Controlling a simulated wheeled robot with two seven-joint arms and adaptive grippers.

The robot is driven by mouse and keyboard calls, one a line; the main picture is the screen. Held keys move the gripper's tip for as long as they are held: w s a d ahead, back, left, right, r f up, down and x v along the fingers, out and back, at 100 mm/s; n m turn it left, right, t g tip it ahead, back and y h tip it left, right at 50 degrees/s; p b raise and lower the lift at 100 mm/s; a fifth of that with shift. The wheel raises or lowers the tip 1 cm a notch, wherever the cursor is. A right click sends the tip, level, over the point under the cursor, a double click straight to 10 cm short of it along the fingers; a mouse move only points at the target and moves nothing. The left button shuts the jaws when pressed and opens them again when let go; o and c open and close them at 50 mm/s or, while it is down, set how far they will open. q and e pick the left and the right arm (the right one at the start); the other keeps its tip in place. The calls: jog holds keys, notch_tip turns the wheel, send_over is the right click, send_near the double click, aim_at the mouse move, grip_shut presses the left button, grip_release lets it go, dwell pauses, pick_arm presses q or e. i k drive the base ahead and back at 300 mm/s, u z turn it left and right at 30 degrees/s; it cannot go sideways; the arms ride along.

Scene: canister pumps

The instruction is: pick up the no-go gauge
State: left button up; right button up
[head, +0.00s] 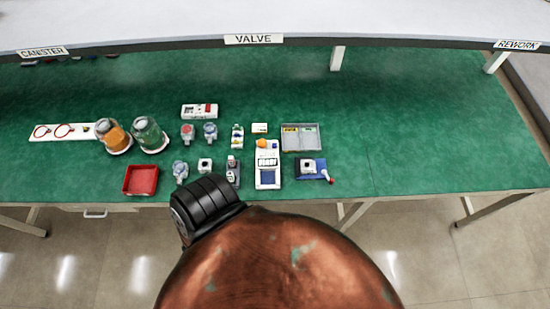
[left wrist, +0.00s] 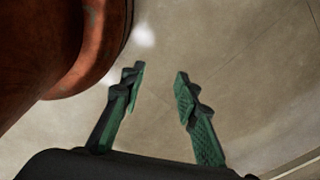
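I cannot make out the no-go gauge for certain; the parts on the green bench (head: 420,130) are too small to tell. A grey tray (head: 301,144) with a yellow and a green label lies at the right of the group of parts. My left gripper (left wrist: 160,78) shows in the left wrist view, its two green-padded fingers apart with nothing between them. Neither gripper shows in the head view, where a copper-coloured part of my own body hides the front middle of the bench edge.
A red bin (head: 140,180), two jars with orange (head: 113,136) and green (head: 150,135) contents, and a white board with red rings (head: 62,132) stand to the left. The bench's right side is clear.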

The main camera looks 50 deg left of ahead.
aim_at(231, 160)
jog(key=z, duration=0.5)
jog(key=k, duration=0.85)
jog(key=u, duration=0.95)
